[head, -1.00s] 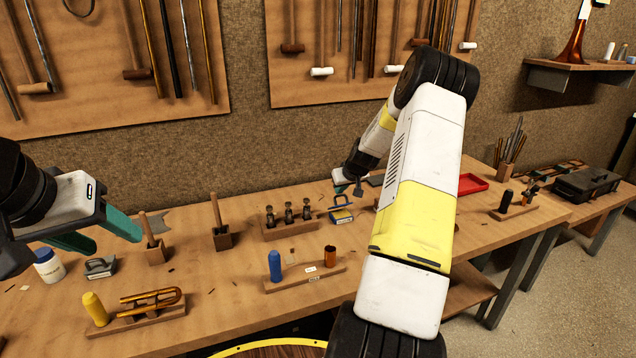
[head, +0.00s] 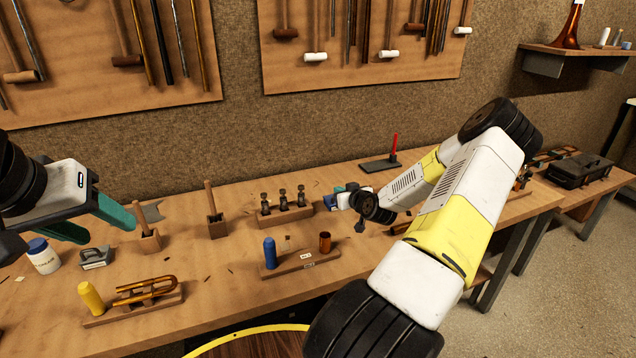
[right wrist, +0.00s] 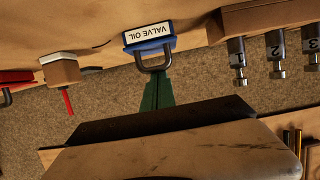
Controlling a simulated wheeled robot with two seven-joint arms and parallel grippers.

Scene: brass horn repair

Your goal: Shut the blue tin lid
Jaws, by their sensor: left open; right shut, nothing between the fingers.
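The blue tin (right wrist: 131,39) shows in the right wrist view, upside down, with a white VALVE OIL label and a dark loop handle (right wrist: 152,67). In the head view only blue bits (head: 338,189) show behind my right wrist. How far its lid stands open cannot be told. My right gripper (right wrist: 163,76) is shut and empty, with its green fingertips close to the loop; whether they touch is unclear. My left gripper (head: 108,229) is open and empty over the left of the bench.
A wooden block with several valves (head: 286,205) stands left of the tin. A rack with a blue bottle (head: 269,252) and copper cup (head: 325,242) is nearer. A red-handled stand (head: 393,150) is behind on the right. Mallets in wooden blocks (head: 217,228) stand further left.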

